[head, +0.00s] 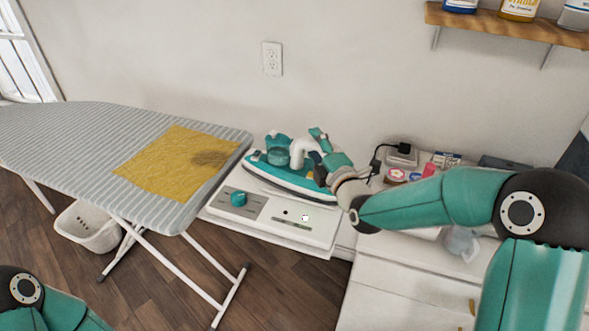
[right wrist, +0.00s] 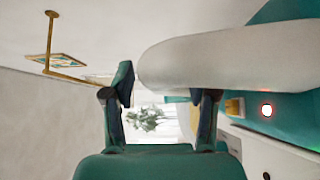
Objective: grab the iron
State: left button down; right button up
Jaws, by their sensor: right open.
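The teal-and-white iron (head: 283,178) rests on the white ironing station (head: 318,229) in the middle of the head view. Its white handle (head: 299,146) arches up at its right end. My right gripper (head: 317,150) is open beside the handle, coming from the right, and partly covers the iron's right end. In the right wrist view my right gripper (right wrist: 163,93) has its fingers apart, and the iron's white handle (right wrist: 220,52) looms large close to the fingertips. I cannot tell whether they touch. My left gripper is out of view; only part of the left arm shows at lower left.
A striped ironing board (head: 75,140) with a yellow cloth (head: 168,168) stands to the left. A white basket (head: 88,229) is under it. A white cabinet (head: 395,284) with small items is at right. A wooden shelf (head: 505,25) hangs above, and an outlet (head: 272,59) is on the wall.

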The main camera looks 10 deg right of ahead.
jog(key=shift+w+a, duration=0.1)
jog(key=shift+w, duration=0.35)
grip_shut()
jog(key=shift+r, duration=0.2)
